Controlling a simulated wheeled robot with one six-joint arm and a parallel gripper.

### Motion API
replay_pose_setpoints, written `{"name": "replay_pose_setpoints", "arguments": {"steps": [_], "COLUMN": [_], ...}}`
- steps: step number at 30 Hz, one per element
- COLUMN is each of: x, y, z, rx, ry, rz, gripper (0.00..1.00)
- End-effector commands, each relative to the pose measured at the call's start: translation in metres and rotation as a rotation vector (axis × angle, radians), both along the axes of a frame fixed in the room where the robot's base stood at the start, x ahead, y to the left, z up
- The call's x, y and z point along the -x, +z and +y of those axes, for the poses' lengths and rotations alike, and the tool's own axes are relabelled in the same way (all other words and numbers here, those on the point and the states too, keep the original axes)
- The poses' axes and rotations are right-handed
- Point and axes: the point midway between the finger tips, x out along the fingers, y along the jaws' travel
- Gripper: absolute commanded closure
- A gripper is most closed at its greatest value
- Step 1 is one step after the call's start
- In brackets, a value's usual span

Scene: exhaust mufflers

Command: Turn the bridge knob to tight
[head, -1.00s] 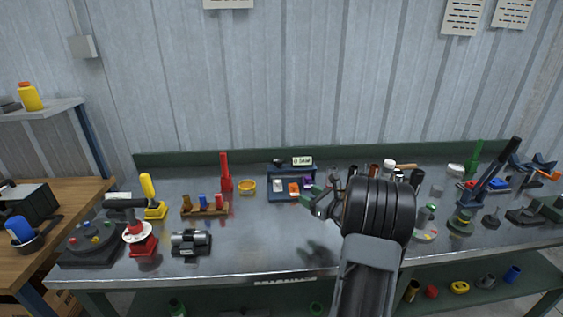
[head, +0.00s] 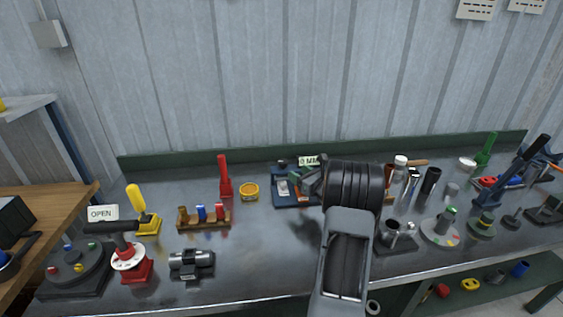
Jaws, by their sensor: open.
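No part is clearly labelled as the bridge knob. A blue stand (head: 283,203) at the back middle of the bench carries a small display plate (head: 309,161) with partly hidden text. A small dark knob-like part (head: 281,163) sits at its top left, too small to read its setting. My gripper (head: 309,183) is in front of the stand's right part and hides some of it. Its fingers are small, dark and partly covered by my thick black wrist. It appears open with nothing between the fingers, and I cannot tell whether it touches the stand.
On the left are a red base with a white dial and black handle (head: 133,262), an "OPEN" sign (head: 102,213), a yellow lever (head: 147,222) and a wooden rack (head: 204,221). Several tools crowd the right. The bench's front middle is clear.

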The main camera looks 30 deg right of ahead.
Motion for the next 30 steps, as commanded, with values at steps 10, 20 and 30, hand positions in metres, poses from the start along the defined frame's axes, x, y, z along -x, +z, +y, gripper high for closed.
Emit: {"name": "replay_pose_setpoints", "arguments": {"steps": [10,20,30], "x": [-0.062,-0.092,-0.095], "y": [0.001,0.0,0.0], "z": [0.002,0.005,0.006], "rx": [0.001,0.0,0.001], "ry": [-0.006,-0.007,-0.006], "rz": [0.0,0.001,0.001], "gripper": [0.45,0.45,0.45]}}
